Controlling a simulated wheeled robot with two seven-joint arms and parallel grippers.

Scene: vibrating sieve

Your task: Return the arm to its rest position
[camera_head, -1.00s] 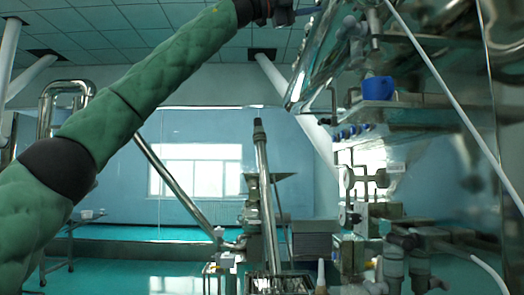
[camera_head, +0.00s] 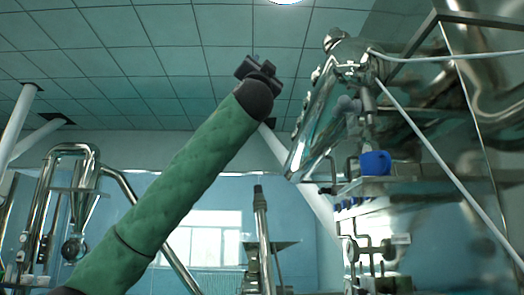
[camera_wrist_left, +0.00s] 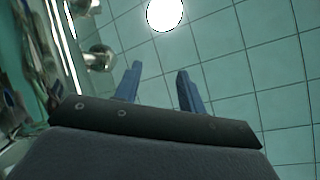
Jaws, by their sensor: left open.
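My left arm, in a green padded sleeve, rises from the lower left of the head view to a dark wrist at the upper middle. My left gripper (camera_head: 257,68) is at its end, seen small against the ceiling. In the left wrist view the gripper (camera_wrist_left: 157,85) shows two blue fingers apart, with nothing between them. My right gripper is in neither view.
A shiny metal machine (camera_head: 318,115) with pipes stands right of my left gripper. A blue cap-like part (camera_head: 375,163) sits on its ledge. A vertical metal post (camera_head: 261,235) stands at the lower middle. Metal piping (camera_head: 70,150) stands at the left. Space above the arm is clear.

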